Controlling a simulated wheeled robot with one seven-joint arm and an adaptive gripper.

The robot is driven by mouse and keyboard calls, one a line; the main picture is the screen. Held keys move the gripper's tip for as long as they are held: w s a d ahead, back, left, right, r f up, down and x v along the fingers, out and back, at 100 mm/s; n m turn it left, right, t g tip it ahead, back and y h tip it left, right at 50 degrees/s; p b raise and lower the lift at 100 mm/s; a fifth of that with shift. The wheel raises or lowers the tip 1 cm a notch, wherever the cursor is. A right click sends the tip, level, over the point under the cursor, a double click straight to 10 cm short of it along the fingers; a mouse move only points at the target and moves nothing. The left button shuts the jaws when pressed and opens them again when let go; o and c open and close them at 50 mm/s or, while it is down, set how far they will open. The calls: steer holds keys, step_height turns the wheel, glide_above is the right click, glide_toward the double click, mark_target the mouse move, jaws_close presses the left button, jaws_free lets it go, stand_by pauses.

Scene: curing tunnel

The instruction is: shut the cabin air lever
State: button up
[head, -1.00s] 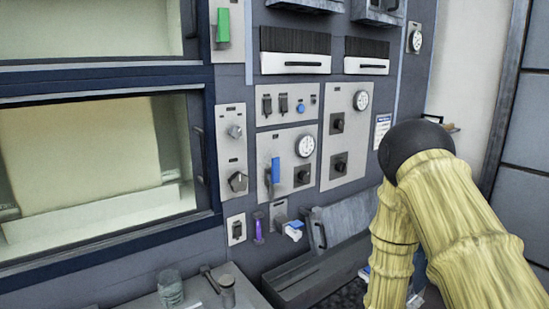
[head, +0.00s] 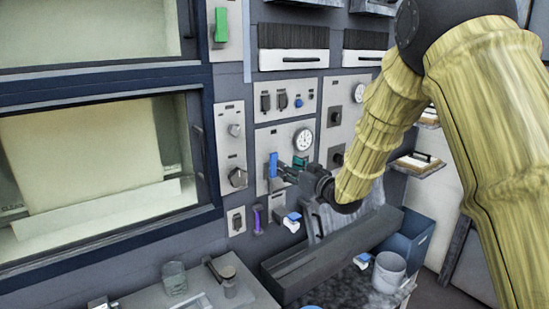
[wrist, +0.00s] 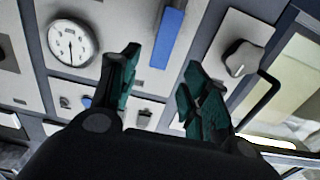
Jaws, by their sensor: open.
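A blue lever handle (head: 272,164) stands upright on a grey panel, left of a round dial. It also shows in the wrist view (wrist: 171,35), at the top, beyond the gap between my fingers. A green lever (head: 221,24) is higher up at the left, and a purple one (head: 257,220) is low on the wall. The labels are too small to read, so I cannot tell which is the cabin air lever. My gripper (head: 289,172) is open and empty, just right of the blue lever. Its teal fingers in the wrist view (wrist: 160,88) appear apart from the blue handle.
A dial (head: 303,139) and a knob (head: 237,177) flank the blue lever. A dark trough (head: 330,252) lies below my gripper. A white bucket (head: 388,270) and a blue bin (head: 412,240) stand at the right. A glass jar (head: 174,277) stands on the bench at the left.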

mark_target(275, 160)
steer(key=p+x, duration=0.3)
steer(key=x, duration=0.6)
steer(key=shift+s, duration=0.1)
steer(key=shift+c, duration=0.2)
jaws_close()
